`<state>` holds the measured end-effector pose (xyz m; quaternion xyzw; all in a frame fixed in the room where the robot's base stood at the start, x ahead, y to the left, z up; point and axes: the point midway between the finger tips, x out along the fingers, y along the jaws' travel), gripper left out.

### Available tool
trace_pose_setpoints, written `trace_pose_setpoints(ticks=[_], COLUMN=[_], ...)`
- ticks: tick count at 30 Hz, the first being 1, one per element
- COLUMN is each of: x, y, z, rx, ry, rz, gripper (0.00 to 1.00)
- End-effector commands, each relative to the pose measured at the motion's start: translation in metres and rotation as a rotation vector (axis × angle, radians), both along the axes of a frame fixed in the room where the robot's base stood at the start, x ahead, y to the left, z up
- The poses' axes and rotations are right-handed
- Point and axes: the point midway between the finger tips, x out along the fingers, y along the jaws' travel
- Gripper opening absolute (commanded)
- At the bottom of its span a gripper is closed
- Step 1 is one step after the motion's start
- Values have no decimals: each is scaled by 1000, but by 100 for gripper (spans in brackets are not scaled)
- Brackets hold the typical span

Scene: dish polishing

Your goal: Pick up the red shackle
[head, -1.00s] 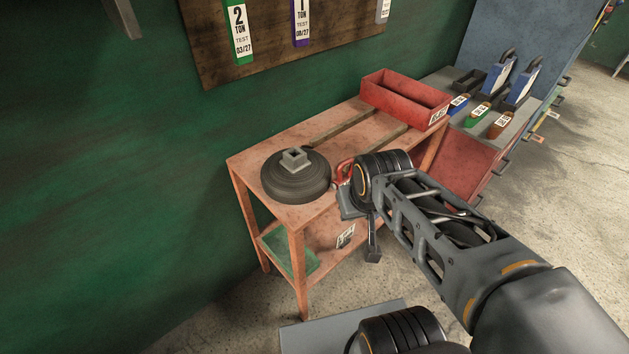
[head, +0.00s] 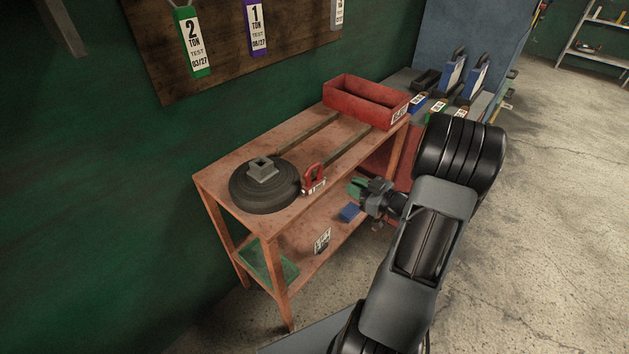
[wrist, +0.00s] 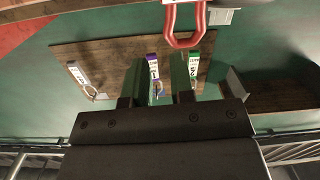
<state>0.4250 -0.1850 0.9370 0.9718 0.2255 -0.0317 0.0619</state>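The red shackle (head: 313,177) stands at the front edge of the orange bench top (head: 236,158), its bow upward and a white label at its base. My gripper (head: 362,197) is in front of the bench, to the right of the shackle and a little lower in the picture, apart from it. In the wrist view the shackle's red bow (wrist: 185,42) hangs in from the top edge, just above the right finger; its base is cut off.
A round dark weight (head: 263,190) sits left of the shackle. A red bin (head: 365,98) stands at the bench's far end. A green tray (head: 268,262) and a blue block (head: 349,212) show lower down. A tag board (head: 240,50) hangs on the green wall.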

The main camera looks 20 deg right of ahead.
Motion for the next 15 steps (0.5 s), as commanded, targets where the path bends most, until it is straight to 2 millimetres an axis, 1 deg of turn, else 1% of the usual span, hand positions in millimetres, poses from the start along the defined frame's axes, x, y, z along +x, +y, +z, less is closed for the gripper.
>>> trace_pose_setpoints(ticks=[2,5,8,15], x=[-9,-10,0,36], y=[-1,3,12,33], z=[-2,-2,-1,-1], rx=[47,80,94,94], ry=[-24,-44,-52,-52], rz=[29,58,71,73], gripper=[22,22,22,22])
